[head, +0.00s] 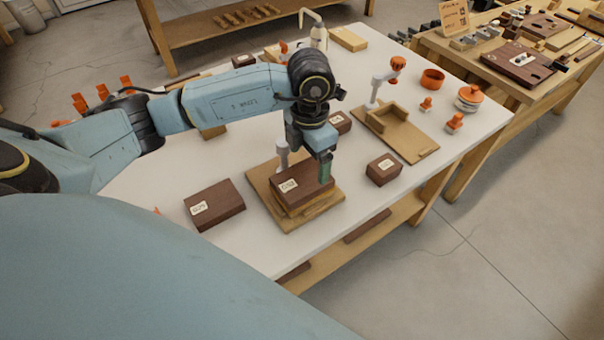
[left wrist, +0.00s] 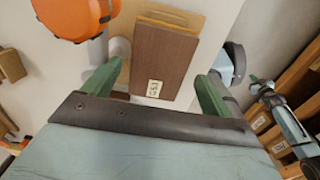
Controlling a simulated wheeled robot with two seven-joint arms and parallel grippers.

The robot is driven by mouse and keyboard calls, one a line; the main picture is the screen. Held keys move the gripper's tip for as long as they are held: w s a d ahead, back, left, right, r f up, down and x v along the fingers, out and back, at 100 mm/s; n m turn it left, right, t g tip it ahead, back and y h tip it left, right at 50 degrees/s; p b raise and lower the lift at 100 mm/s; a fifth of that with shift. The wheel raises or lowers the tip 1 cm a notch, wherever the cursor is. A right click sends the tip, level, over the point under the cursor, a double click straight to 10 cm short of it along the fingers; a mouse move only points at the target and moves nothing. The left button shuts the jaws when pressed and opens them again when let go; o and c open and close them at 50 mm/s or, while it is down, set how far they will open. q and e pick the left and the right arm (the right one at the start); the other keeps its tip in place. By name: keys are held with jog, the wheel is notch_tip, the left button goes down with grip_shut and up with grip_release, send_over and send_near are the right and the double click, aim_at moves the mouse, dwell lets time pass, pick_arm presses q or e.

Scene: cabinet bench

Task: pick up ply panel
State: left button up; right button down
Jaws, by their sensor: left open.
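A dark brown labelled block (head: 302,183) lies on a tan wooden sheet (head: 322,207), which looks like the ply panel, on a tan base board (head: 276,212). My left gripper (head: 326,168) points down at the far right end of this stack. In the left wrist view its green fingers (left wrist: 160,75) are open and apart, with the brown block (left wrist: 165,60) showing between and beyond them. A strip of the tan sheet (left wrist: 185,18) shows past the block's far end; the rest is hidden beneath it. My right gripper (left wrist: 258,88) seems to show small at the right of the wrist view.
A post clamp (head: 282,156) stands at the stack's back edge; its orange knob (left wrist: 75,15) is close to one finger. Brown blocks lie left (head: 214,204) and right (head: 383,170). Another fixture board (head: 415,146) with a clamp stands behind right. White tabletop (head: 245,245) is clear in front.

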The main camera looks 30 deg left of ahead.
aim_at(309, 174)
pick_arm(q)
notch_tip(309, 174, down, 7)
jog(key=shift+d+f, duration=0.1)
jog(key=shift+f, duration=0.1)
dwell(0.3)
jog(key=shift+c, duration=0.4)
jog(key=c, duration=0.7)
jog(key=shift+o, duration=0.2)
jog(key=shift+r, duration=0.15)
